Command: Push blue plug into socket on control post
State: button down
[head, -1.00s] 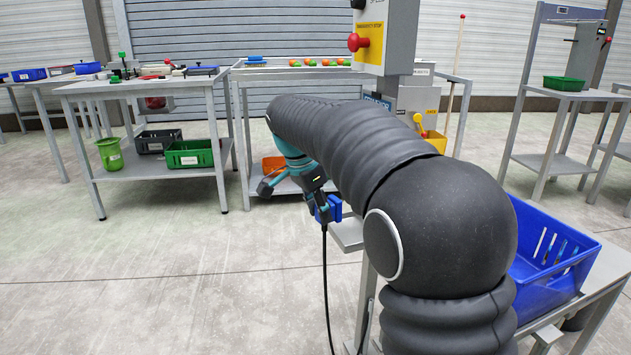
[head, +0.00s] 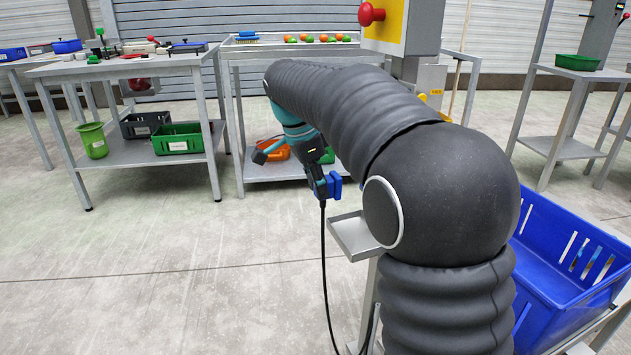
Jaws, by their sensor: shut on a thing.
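The blue plug (head: 334,184) is in my gripper (head: 325,186), in the middle of the head view. The gripper is shut on it, and a black cable (head: 323,250) hangs from there. The control post (head: 400,28) stands beyond my arm at the top, with a yellow and grey box and a red button (head: 371,14). The plug is held in the air, lower than the box and apart from it. My arm covers the lower part of the post, and I cannot make out the socket.
A small grey tray (head: 347,238) is close below and right of the gripper. A blue crate (head: 537,300) is at the right. A table (head: 60,70) with tools stands at the left, a shelf table (head: 240,48) behind the gripper. The floor at the left is clear.

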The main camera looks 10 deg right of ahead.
jog(key=shift+d, duration=0.2)
jog(key=shift+w+d, duration=0.2)
jog(key=shift+d, duration=0.7)
jog(key=shift+w+d, duration=0.2)
jog(key=shift+d, duration=0.65)
jog(key=shift+w+d, duration=0.2)
jog(key=shift+d, duration=0.7)
jog(key=shift+r+p, duration=0.1)
jog(key=shift+p, duration=0.2)
dwell(0.4)
jog(key=shift+w+d, duration=0.15)
jog(key=shift+d, duration=0.4)
dwell(0.6)
jog(key=c, duration=0.7)
grip_release()
notch_tip(320, 180, up, 12)
jog(key=f, duration=0.1)
send_over(334, 174)
jog(key=shift+r, duration=0.25)
